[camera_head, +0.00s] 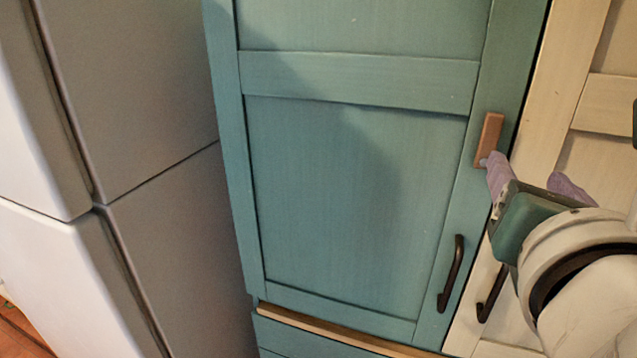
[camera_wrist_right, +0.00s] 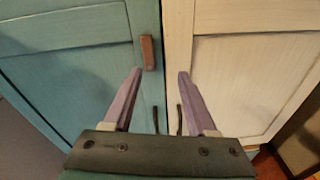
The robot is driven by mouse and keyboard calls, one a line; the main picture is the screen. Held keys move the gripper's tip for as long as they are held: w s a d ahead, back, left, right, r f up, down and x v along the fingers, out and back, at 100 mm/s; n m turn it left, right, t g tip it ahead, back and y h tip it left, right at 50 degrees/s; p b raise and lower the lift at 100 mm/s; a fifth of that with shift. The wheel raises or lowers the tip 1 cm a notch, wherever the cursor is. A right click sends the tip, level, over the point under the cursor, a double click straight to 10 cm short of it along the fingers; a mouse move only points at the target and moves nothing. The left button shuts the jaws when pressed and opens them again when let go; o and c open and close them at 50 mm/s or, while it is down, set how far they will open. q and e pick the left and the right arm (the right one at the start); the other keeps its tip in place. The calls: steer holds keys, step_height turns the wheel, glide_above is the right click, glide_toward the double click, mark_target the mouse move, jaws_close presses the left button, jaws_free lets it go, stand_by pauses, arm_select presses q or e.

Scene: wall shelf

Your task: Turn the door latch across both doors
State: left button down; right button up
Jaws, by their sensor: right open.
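The latch (camera_head: 489,140) is a small brown bar, standing nearly upright on the right edge of the teal door (camera_head: 340,190). It lies wholly on the teal door, not over the cream door (camera_head: 563,90). In the right wrist view the latch (camera_wrist_right: 148,53) is just above the left fingertip. My right gripper (camera_head: 522,172) is open and empty, its purple fingers pointing at the doors. In the head view one finger tip overlaps the latch's lower end; I cannot tell if they touch. In the wrist view the fingers (camera_wrist_right: 160,72) straddle the door seam. My left gripper is out of view.
Dark handles sit below the latch, one on the teal door (camera_head: 451,273) and one on the cream door (camera_head: 490,294). A grey-white fridge (camera_head: 140,110) stands to the left. A wooden ledge (camera_head: 330,333) runs under the teal door.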

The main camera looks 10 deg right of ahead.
mark_target(493, 130)
steer(key=w+d, duration=0.1)
steer(key=w, duration=0.2)
steer(key=w+d+n+t+p, duration=0.1)
steer(key=w, duration=0.2)
steer(key=w+d+n+p, duration=0.1)
steer(key=w, duration=0.2)
steer(key=shift+w+d+r, duration=0.1)
steer(key=shift+d+r, duration=0.1)
steer(key=shift+r, duration=0.1)
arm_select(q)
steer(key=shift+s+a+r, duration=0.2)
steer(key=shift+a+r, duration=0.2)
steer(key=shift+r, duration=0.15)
arm_select(e)
jaws_close()
